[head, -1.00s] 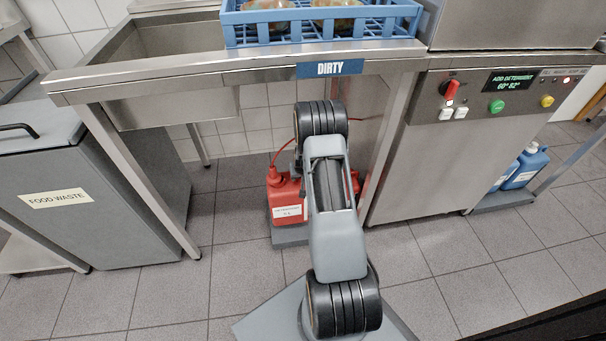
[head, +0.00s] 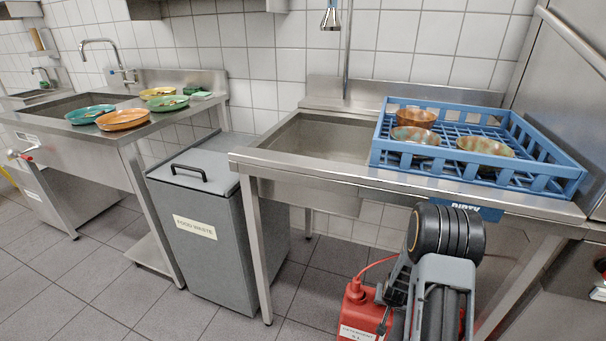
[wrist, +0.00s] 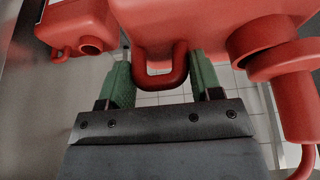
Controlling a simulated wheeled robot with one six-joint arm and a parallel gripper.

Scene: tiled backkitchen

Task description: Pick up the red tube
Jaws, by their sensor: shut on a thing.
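The thin red tube (head: 375,264) rises in a curve from the cap of a red detergent canister (head: 359,312) under the dirty-side table. In the wrist view, a stretch of red tube (wrist: 307,162) hangs below the large red cap at the right, apart from my fingers. My gripper (wrist: 163,72) has its two green fingers on either side of a red loop handle (wrist: 163,82) of the canister body (wrist: 165,25) and is shut on it. In the head view my gripper is hidden behind my arm, and the canister's lower part is cut off.
A steel table (head: 345,172) with a sink stands above the canister, bearing a blue rack (head: 560,180) with several bowls. A grey food waste bin (head: 240,245) stands to the left. Plates lie on another table (head: 90,140). The floor (head: 90,285) at lower left is clear.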

